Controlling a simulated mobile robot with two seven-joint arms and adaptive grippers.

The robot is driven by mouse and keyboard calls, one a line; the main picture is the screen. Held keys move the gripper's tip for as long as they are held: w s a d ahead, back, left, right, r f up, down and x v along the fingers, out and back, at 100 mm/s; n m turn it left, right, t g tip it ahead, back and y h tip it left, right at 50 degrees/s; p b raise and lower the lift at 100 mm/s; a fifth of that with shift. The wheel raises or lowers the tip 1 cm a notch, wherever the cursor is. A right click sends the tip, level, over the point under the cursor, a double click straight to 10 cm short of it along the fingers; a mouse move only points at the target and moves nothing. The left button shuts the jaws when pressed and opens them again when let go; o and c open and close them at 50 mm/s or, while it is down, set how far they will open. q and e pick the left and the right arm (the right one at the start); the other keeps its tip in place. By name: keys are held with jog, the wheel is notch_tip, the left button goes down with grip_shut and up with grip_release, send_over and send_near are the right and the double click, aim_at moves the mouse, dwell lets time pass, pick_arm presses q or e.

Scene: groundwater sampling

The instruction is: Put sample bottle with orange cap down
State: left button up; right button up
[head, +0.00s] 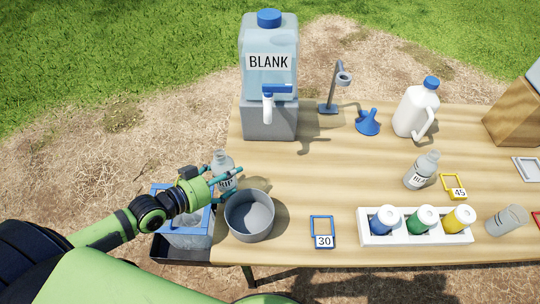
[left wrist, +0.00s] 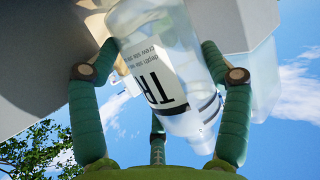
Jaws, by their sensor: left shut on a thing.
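My left gripper (head: 214,184) is at the table's left edge, shut on a clear sample bottle (head: 222,161) with a white label in black letters. In the left wrist view the bottle (left wrist: 165,65) sits tilted between the green fingers (left wrist: 158,95), its label partly readable as "TR". No orange cap shows on it in either view. The gripper and bottle are just behind and left of a grey pot (head: 235,217). I cannot tell whether the bottle's base touches the table. My right gripper is not in view.
A blue-framed cooler (head: 170,239) stands left of the wooden table (head: 310,180). The "BLANK" tank (head: 283,48) is on a grey stand behind. The table's middle is clear.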

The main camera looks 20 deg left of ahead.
pick_arm(q)
jog(key=w+d+b, duration=0.1)
jog(key=w+d, duration=0.1)
jog(key=w, duration=0.2)
jog(key=w+d+b, duration=0.1)
jog(key=w+d, duration=0.2)
jog(key=w, duration=0.2)
jog(key=w+d+b, duration=0.1)
jog(key=w+d, duration=0.1)
jog(key=w, duration=0.2)
jog(key=shift+w+d+b, duration=0.25)
jog(key=shift+w+b, duration=0.05)
jog(key=shift+w+f, duration=0.1)
notch_tip(320, 180, down, 4)
jog(key=b, duration=0.3)
jog(key=shift+r+b, duration=0.2)
jog(key=shift+b, duration=0.2)
jog(key=shift+r, duration=0.15)
jog(key=o, duration=1)
